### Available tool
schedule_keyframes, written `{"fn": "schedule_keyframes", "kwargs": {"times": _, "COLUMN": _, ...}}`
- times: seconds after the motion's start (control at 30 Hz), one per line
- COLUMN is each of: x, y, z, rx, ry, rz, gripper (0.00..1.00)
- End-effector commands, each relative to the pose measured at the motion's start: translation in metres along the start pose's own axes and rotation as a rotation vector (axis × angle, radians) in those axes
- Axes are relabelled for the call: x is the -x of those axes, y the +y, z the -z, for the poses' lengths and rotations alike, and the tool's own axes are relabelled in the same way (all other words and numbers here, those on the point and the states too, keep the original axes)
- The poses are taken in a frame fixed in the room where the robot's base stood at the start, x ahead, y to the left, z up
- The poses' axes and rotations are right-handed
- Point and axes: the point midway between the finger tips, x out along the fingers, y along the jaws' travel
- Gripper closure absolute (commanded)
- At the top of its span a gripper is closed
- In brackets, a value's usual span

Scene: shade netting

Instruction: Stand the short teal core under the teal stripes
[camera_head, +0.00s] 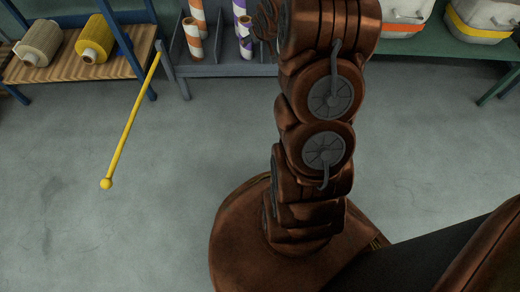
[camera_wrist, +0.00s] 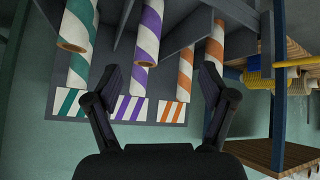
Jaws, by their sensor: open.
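The wrist view shows the rack upside down. Two teal-and-white striped cores stand in one lane at its left: a nearer one (camera_wrist: 77,27) and a farther one (camera_wrist: 78,70) behind it. The nearer looks like the short core, but its far end is cut off by the frame. The teal stripes (camera_wrist: 68,102) are on a white label on the back panel, beside the farther core's end. My gripper (camera_wrist: 160,75) is open and empty, facing the rack, its fingers apart in front of the labels. In the head view my arm hides the teal cores.
Purple cores (camera_wrist: 148,35) and orange cores (camera_wrist: 214,45) stand in neighbouring lanes, split by grey dividers. A yellow rod (camera_head: 132,123) juts out over the floor left of the rack (camera_head: 229,70). A wooden shelf (camera_head: 75,65) holds rolls. Bins (camera_head: 478,20) sit on a green bench.

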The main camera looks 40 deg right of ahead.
Motion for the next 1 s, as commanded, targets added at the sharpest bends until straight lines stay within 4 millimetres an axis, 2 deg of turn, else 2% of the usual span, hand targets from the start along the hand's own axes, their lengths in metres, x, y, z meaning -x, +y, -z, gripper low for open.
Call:
{"fn": "schedule_keyframes", "kwargs": {"times": 0.03, "x": 0.015, "y": -0.014, "z": 0.000, "rx": 0.011, "ry": -0.037, "rz": 0.003, "gripper": 0.17}}
{"fn": "schedule_keyframes", "kwargs": {"times": 0.17, "x": 0.052, "y": -0.043, "z": -0.015, "rx": 0.027, "ry": -0.150, "rz": 0.010, "gripper": 0.17}}
{"fn": "schedule_keyframes", "kwargs": {"times": 0.47, "x": 0.152, "y": -0.108, "z": -0.070, "rx": 0.057, "ry": -0.418, "rz": 0.044, "gripper": 0.17}}
{"fn": "schedule_keyframes", "kwargs": {"times": 0.7, "x": 0.244, "y": -0.153, "z": -0.129, "rx": 0.089, "ry": -0.633, "rz": 0.088, "gripper": 0.17}}
{"fn": "schedule_keyframes", "kwargs": {"times": 1.0, "x": 0.360, "y": -0.190, "z": -0.209, "rx": 0.144, "ry": -0.892, "rz": 0.158, "gripper": 0.17}}
